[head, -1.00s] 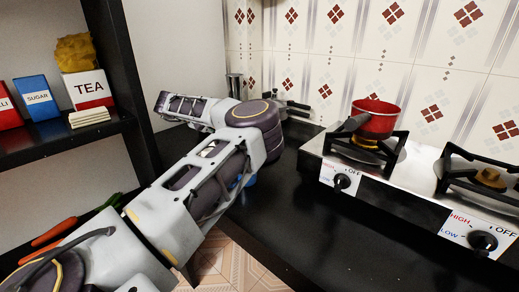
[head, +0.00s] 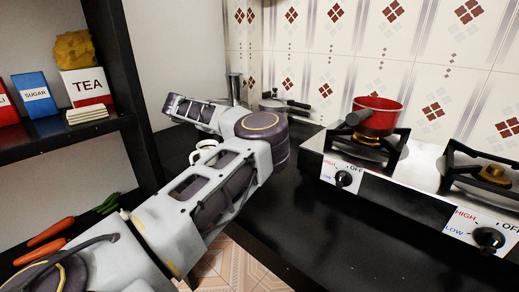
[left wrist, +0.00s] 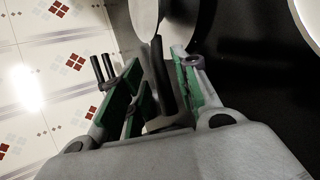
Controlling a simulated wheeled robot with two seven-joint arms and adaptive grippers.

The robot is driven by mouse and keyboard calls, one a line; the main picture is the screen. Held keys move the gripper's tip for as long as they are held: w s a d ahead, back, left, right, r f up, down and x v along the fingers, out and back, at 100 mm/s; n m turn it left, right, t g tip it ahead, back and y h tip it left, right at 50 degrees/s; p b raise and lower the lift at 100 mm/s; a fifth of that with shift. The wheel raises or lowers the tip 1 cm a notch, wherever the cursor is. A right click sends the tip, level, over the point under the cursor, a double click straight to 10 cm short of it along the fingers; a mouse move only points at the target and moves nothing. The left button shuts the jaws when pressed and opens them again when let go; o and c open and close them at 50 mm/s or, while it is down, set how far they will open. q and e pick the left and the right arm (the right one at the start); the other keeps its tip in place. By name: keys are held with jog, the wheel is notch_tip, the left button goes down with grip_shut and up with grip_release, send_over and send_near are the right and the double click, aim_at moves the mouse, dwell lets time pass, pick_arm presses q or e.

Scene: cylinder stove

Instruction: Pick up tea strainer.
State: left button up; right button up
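In the left wrist view my left gripper (left wrist: 150,88) is open, with green pads on its fingers. A dark handle (left wrist: 158,75) lies in the gap between the fingers, leading to a pale round metal head (left wrist: 146,14) at the top edge. This may be the tea strainer; I cannot tell for sure, nor whether the fingers touch the handle. In the head view metal utensils with black handles (head: 297,104) lie at the back of the counter, partly behind my left arm. My left fingers do not show there. My right gripper is in neither view.
A white cup (head: 204,151) stands behind my left arm. A metal cylinder (head: 234,88) stands by the tiled wall. A red pan (head: 377,116) sits on the stove (head: 419,170) at right. A shelf (head: 60,143) with a tea box (head: 86,87) is at left.

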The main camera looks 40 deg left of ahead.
pick_arm(q)
jog(key=shift+b+x, duration=0.8)
jog(key=shift+x, duration=0.85)
jog(key=shift+r, duration=0.1)
jog(key=shift+c, duration=0.5)
grip_shut()
